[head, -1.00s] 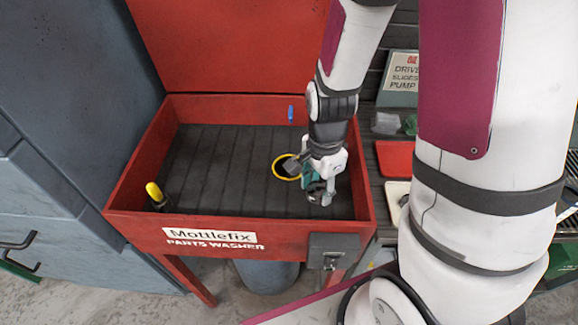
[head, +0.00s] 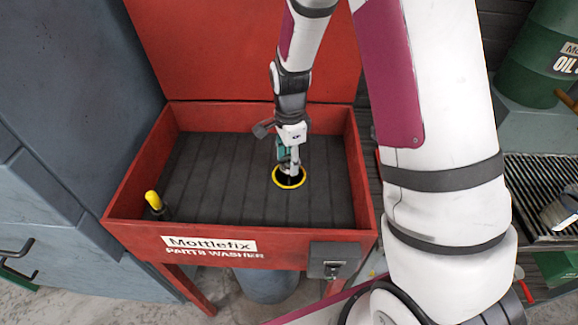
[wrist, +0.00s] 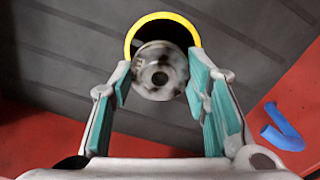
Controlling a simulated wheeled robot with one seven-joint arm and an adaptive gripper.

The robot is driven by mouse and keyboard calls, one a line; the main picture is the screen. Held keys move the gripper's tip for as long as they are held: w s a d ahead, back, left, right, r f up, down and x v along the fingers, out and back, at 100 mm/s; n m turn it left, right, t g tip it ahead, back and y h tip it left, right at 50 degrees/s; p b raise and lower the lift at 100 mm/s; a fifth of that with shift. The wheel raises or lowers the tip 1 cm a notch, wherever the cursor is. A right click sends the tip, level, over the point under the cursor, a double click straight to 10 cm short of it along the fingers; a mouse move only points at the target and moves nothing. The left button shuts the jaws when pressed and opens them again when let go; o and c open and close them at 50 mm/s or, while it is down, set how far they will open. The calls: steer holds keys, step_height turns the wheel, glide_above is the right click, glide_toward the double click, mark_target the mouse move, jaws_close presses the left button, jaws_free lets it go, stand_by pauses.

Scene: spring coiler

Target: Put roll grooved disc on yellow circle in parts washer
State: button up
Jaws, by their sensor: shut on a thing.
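The yellow circle (head: 277,183) is a ring with a dark middle on the floor of the red parts washer (head: 130,190). It also shows in the wrist view (wrist: 133,35). The grey, worn roll grooved disc (wrist: 160,72) has a round hole in its centre. My gripper (wrist: 160,88) is shut on it, with a teal-padded finger on each side. In the wrist view the disc overlaps the ring's dark middle. In the head view my gripper (head: 289,172) is over the ring, and the disc is hard to make out. I cannot tell whether the disc touches the washer floor.
A yellow-tipped tool (head: 154,199) stands in the washer's front left corner. A blue item (wrist: 282,128) shows by the red wall in the wrist view. Red walls rim the basin, with a raised lid (head: 215,50) behind. The ribbed floor left of the ring is clear.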

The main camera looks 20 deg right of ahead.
steer(key=shift+w+f, duration=0.2)
steer(key=shift+f, duration=1.55)
steer(key=shift+f, duration=0.15)
steer(key=o, duration=1.5)
step_height(320, 180, up, 12)
step_height(320, 180, up, 8)
steer(key=r+n+t, duration=0.1)
steer(key=n, duration=0.3)
glide_above(289, 167)
steer(key=s, duration=0.3)
steer(key=s+r+n+t, duration=0.1)
steer(key=s+r+n, duration=0.2)
steer(key=s, duration=0.4)
steer(key=s+r+n, duration=0.3)
steer(key=s+n, duration=0.3)
steer(key=s, duration=0.1)
steer(key=s+d+r+n+t, duration=0.1)
steer(key=s+r+n, duration=0.1)
steer(key=s+n, duration=0.3)
steer(key=s, duration=0.2)
steer(key=shift+s+r+t, duration=0.3)
steer(key=shift+r, duration=0.1)
